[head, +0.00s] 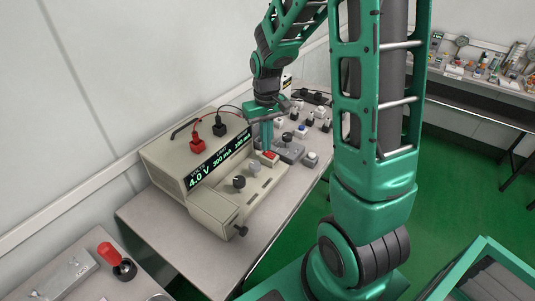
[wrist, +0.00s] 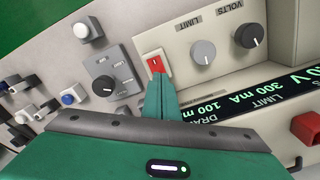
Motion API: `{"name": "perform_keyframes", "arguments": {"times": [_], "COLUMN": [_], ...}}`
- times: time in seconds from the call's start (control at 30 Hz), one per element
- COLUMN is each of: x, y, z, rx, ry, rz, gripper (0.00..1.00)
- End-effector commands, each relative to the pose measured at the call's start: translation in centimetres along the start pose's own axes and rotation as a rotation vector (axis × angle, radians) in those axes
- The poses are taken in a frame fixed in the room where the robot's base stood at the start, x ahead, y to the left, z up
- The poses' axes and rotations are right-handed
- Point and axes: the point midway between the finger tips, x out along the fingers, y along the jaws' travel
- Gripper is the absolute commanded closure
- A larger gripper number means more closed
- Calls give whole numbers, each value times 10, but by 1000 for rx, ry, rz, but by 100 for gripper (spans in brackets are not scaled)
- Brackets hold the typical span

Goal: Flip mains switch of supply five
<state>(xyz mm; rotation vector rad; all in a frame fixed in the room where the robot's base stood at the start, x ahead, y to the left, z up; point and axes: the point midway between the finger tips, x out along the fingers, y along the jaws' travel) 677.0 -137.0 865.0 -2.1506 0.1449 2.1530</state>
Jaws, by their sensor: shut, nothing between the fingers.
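The supply (head: 165,160) is a beige box on the bench at left centre, with a lit display reading 4.0 V and 300 mA. Its red mains switch (head: 270,155) is on the right part of its front, and shows in the wrist view (wrist: 156,64) as a red rocker in a white frame. My gripper (head: 266,148) is shut and empty, pointing down at the switch. In the wrist view the closed fingertips (wrist: 156,80) are right at the rocker's near edge. I cannot tell whether they touch. A number five on the supply is not legible.
Red and black plugs (head: 198,145) with cables stand on top of the supply. A grey box with a dark knob (head: 288,139) and several small buttons lie beyond it on the bench.

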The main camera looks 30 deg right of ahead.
Motion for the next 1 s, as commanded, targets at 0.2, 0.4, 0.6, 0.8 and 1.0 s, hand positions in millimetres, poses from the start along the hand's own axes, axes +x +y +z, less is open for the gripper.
{"name": "perform_keyframes", "arguments": {"times": [0.2,0.4,0.6,0.8,1.0], "x": [0,2,4,7,10], "y": [0,0,0,0,0], "z": [0,0,0,0,0], "rx": [0,0,0,0,0], "ry": [0,-1,-1,-1,-1], "rz": [0,0,0,0,0], "gripper": [100,100,100,100,100]}}
